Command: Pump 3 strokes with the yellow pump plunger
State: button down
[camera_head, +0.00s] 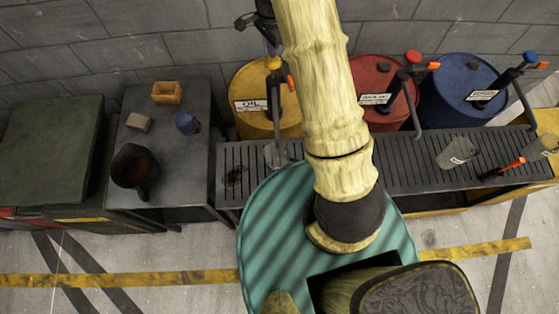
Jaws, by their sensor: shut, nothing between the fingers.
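The yellow pump plunger (273,63) shows as a yellow knob on top of the dark pump on the yellow oil drum (250,80), behind the slatted grate. My gripper (271,44) is dark and shut, with nothing held. It hangs just above the yellow knob, close to it in the picture; I cannot tell if they touch. My pale arm hides the right part of the yellow drum and some of the pump. The pump's spout reaches down over the grate. A small grey container (276,154) stands on the grate below it.
A red drum (365,80) and a blue drum (450,75) with similar pumps stand to the right. The slatted grate (420,180) runs in front and holds grey containers on the right. A dark table (190,185) with a black jug (134,170) and small items stands left.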

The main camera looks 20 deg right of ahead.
aim_at(272, 60)
jog(key=shift+f, duration=0.1)
jog(key=shift+s+f+b, duration=0.1)
jog(key=shift+f+b, duration=1.75)
jog(key=shift+f, duration=1.7)
jog(key=shift+r+p, duration=2.6)
jog(key=shift+r, duration=1.05)
jog(key=shift+f, duration=0.2)
